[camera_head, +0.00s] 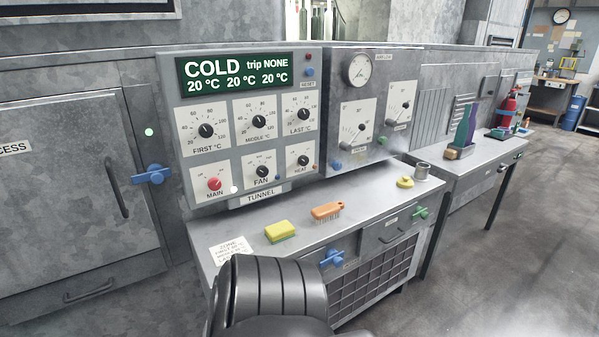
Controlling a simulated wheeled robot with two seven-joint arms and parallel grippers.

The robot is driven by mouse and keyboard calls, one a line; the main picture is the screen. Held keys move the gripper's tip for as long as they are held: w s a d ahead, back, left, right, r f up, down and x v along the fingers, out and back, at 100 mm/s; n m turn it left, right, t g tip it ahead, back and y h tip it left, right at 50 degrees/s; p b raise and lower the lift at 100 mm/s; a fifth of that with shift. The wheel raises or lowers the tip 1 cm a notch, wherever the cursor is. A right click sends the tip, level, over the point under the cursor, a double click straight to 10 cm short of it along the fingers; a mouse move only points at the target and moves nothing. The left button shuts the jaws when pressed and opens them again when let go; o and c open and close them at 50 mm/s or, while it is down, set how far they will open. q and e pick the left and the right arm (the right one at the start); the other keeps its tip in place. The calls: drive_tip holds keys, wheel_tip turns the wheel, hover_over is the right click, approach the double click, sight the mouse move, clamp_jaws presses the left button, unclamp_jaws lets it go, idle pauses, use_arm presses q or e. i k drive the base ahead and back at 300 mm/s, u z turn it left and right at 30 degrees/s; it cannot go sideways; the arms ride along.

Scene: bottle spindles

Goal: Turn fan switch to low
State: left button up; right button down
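The fan switch (262,172) is a black round knob on a white dial plate, in the bottom row of the grey tunnel control panel (225,191). It sits between the red main knob (214,184) and the heat knob (303,160). Its pointer is too small to read with certainty. A green display (236,72) above reads COLD, trip NONE, with three 20 °C readings. A black rounded part of my own body fills the bottom centre, in front of the bench. Neither of my grippers is in view.
Blue handles (153,174) stick out from the cabinet at left. Open floor lies at right.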

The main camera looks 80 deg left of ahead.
sight(262, 171)
drive_tip(key=u, duration=0.3)
drive_tip(key=i, duration=0.85)
drive_tip(key=u, duration=1.4)
drive_tip(key=i, duration=0.65)
drive_tip(key=u, duration=0.75)
